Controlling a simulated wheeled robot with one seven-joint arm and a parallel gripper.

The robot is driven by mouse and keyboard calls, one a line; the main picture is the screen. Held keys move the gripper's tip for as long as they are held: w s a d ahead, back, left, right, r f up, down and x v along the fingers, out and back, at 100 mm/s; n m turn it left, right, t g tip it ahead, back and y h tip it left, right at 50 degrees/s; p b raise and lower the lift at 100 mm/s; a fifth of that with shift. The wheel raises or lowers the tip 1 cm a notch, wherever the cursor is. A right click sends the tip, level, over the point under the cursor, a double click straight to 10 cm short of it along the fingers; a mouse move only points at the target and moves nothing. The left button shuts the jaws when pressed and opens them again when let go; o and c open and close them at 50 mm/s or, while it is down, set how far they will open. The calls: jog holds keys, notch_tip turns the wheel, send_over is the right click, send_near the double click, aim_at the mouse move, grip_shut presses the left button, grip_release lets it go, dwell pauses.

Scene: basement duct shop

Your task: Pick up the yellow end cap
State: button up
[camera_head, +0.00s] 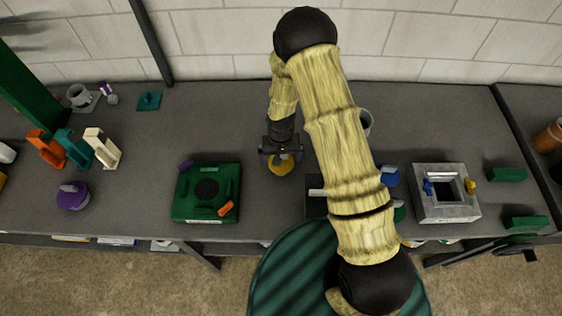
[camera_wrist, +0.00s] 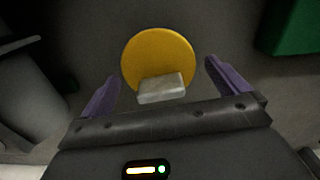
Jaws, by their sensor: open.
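The yellow end cap (camera_head: 281,167) is a round disc on the grey bench, left of my arm in the head view. In the wrist view the yellow end cap (camera_wrist: 158,55) lies straight ahead, with a pale grey block-shaped grip (camera_wrist: 161,88) on it. My gripper (camera_head: 281,154) is right above the cap in the head view, partly covering it. In the wrist view my gripper (camera_wrist: 160,88) is open, with one purple finger on each side of the pale grip. No contact between fingers and cap shows.
A green fixture (camera_head: 190,211) stands left of the cap, and a grey box with a square opening (camera_head: 447,207) stands to the right. Orange, teal and white brackets (camera_head: 102,147) and a purple-lidded round thing (camera_head: 73,196) are at the left. A pale cup (camera_head: 366,121) is partly behind my arm.

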dwell(0.4)
jog(key=c, duration=1)
jog(key=shift+r, duration=0.1)
notch_tip(320, 180, up, 10)
jog(key=b, duration=0.3)
dwell(0.4)
